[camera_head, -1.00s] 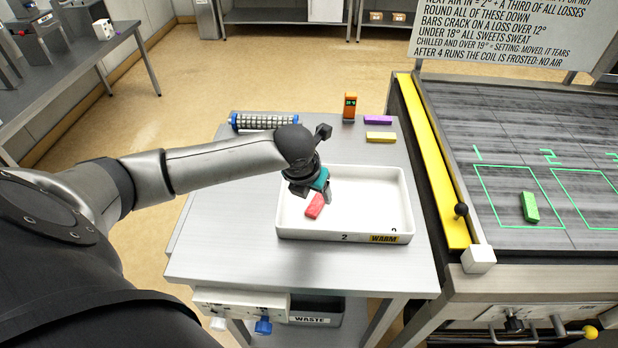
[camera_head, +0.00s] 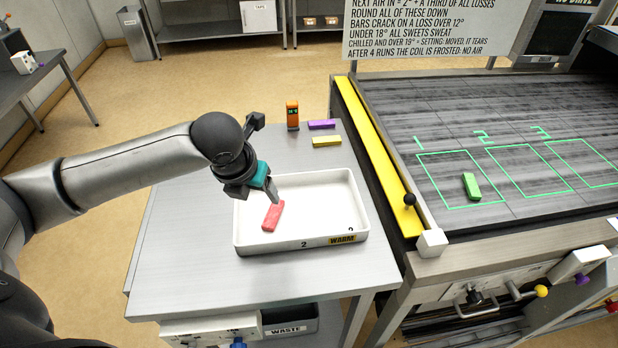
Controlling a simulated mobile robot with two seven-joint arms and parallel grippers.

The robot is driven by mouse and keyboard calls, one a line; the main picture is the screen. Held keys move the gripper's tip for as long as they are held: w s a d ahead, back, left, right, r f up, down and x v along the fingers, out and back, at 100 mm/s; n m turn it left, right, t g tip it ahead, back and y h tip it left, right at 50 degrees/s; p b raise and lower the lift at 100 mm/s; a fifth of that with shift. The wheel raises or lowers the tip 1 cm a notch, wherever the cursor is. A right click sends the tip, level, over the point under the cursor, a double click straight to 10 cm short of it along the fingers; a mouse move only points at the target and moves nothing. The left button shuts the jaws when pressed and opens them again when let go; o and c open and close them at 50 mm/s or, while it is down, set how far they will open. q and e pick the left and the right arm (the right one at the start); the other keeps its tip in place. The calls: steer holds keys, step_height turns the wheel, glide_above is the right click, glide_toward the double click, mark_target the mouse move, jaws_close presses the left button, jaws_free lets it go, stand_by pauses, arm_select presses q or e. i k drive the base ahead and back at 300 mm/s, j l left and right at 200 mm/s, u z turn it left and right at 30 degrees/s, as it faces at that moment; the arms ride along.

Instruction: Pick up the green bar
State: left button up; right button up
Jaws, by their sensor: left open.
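The green bar (camera_head: 471,186) lies inside the green-outlined square marked 1 on the dark belt surface (camera_head: 430,110) at the right. My left gripper (camera_head: 274,198) is open over the white tray (camera_head: 335,205), at the upper end of a red bar (camera_head: 272,216) that lies in the tray. Whether its fingers touch the red bar I cannot tell. The gripper is well to the left of the green bar, and the yellow rail lies between them. My right gripper does not show.
A yellow rail (camera_head: 375,150) with a black knob (camera_head: 409,199) and a white block (camera_head: 432,243) edges the belt. Squares 2 and 3 are empty.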

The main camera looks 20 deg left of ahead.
mark_target(473, 191)
steer(key=i+l, duration=0.2)
steer(key=l, duration=0.25)
steer(key=i+l+z, duration=0.1)
steer(key=l, duration=0.3)
steer(key=i+l, duration=0.35)
steer(key=i+l+z, duration=0.15)
steer(key=l, duration=0.35)
steer(key=i+l, duration=0.3)
steer(key=l+z, duration=0.05)
steer(key=l, duration=0.05)
